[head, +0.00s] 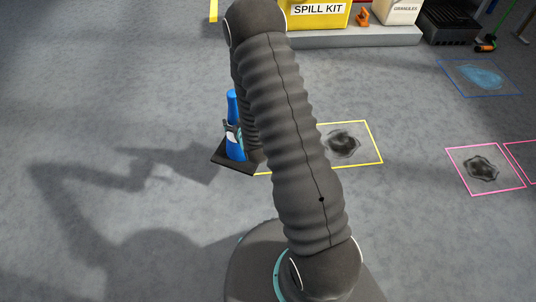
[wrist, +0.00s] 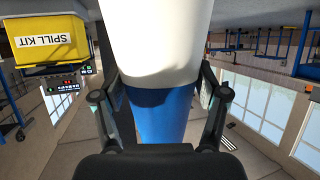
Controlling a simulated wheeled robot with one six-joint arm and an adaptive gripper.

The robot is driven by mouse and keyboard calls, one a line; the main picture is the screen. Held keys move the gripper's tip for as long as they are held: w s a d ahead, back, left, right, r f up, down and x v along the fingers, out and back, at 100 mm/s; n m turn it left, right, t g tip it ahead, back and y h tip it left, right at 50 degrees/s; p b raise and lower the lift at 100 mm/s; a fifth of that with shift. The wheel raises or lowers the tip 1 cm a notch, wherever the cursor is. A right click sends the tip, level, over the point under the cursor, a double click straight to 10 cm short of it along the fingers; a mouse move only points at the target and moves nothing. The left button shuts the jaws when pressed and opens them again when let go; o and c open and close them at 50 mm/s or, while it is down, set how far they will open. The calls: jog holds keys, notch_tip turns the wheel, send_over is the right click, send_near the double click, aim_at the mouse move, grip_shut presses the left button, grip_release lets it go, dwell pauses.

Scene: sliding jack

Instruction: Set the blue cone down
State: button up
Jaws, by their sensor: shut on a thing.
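The blue cone (head: 235,149) is upright at the left of my arm in the head view, with a white band and a square black base (head: 222,158). My gripper (head: 229,128) is shut on it around the middle, partly hidden by my arm. In the wrist view, the cone (wrist: 158,115) fills the space between the two fingers of my gripper (wrist: 158,92). The base is at the left end of a yellow floor outline (head: 375,143) around a dark stain (head: 343,143). I cannot tell whether the base touches the floor.
Pink outlines with a dark stain (head: 481,168) lie at the right, and a blue-outlined wet patch (head: 482,76) lies farther back. A yellow spill kit (head: 318,14) and a white granules container (head: 397,11) stand on a grey platform (head: 350,38) behind. The floor at left is clear.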

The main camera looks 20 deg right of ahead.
jog(key=w+d+n+y+b, duration=0.2)
jog(key=w+d+n+y, duration=0.15)
jog(key=w+d, duration=0.7)
jog(key=s+d+f+n+g+y+b, duration=0.1)
jog(key=s+d+f+y, duration=0.15)
jog(key=d, duration=0.75)
jog(key=s+d+f+n+g+y+b, duration=0.1)
jog(key=s+d, duration=0.2)
jog(key=d, duration=0.6)
jog(key=a+f+b, duration=0.1)
jog(key=a+f, duration=0.9)
jog(key=a, duration=0.1)
jog(key=shift+s+f+b, duration=0.2)
jog(key=shift+f+b, duration=0.05)
jog(key=shift+b, duration=0.15)
jog(key=shift+f, duration=0.1)
